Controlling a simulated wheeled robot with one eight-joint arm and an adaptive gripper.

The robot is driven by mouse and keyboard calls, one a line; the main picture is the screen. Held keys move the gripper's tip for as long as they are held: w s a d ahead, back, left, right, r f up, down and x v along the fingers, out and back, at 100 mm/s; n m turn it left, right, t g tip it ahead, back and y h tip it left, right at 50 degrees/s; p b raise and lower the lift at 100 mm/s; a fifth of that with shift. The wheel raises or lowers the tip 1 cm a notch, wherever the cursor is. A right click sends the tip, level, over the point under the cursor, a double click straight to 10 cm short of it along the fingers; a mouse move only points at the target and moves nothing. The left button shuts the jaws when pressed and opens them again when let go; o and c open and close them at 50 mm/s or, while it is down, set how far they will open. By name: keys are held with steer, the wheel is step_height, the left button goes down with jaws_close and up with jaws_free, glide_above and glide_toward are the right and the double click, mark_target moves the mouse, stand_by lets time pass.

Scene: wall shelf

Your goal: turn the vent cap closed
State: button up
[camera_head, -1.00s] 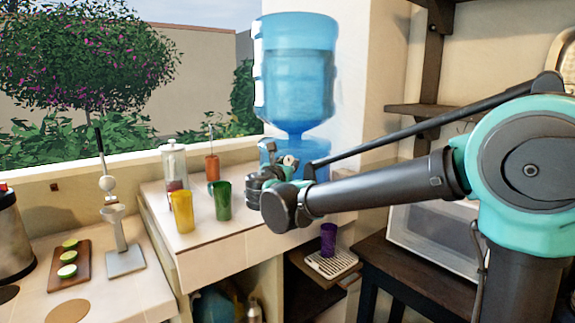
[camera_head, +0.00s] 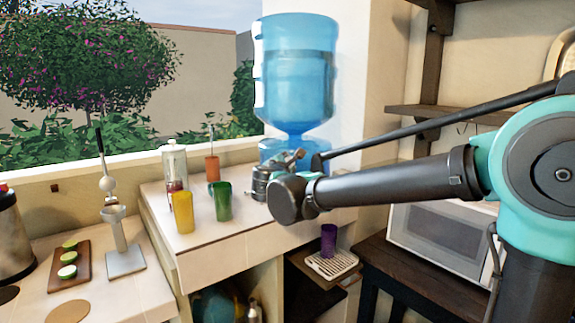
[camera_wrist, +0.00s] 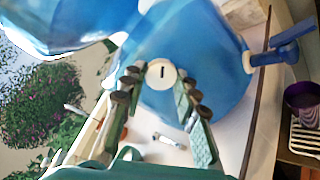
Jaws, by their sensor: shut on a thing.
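The vent cap (camera_wrist: 160,73) is a small round white cap with a dark slot, on the blue water dispenser (camera_wrist: 205,70). In the wrist view the slot runs nearly upright. My gripper (camera_wrist: 158,84) has its two green fingers with dark pads on either side of the cap, shut on it. In the head view my gripper (camera_head: 284,168) is at the dispenser's lower part, below the big blue bottle (camera_head: 297,75). The cap cannot be made out there behind the fingers.
A blue tap (camera_wrist: 285,45) juts from the dispenser. A purple cup (camera_head: 328,240) stands on a drip tray (camera_head: 333,265) below. Yellow (camera_head: 182,212) and green (camera_head: 222,201) cups stand left of my gripper. A white microwave (camera_head: 435,240) is at the right.

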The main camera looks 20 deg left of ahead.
steer(key=shift+d+m+y, duration=0.1)
steer(key=shift+m+y, duration=0.5)
steer(key=shift+m, duration=2.9)
steer(key=o, duration=1.2)
steer(key=shift+c, duration=0.2)
steer(key=shift+s, duration=0.1)
steer(key=s+d+r, duration=0.1)
steer(key=s, duration=1)
steer(key=shift+s+d+r, duration=0.15)
steer(key=shift+s+d, duration=0.2)
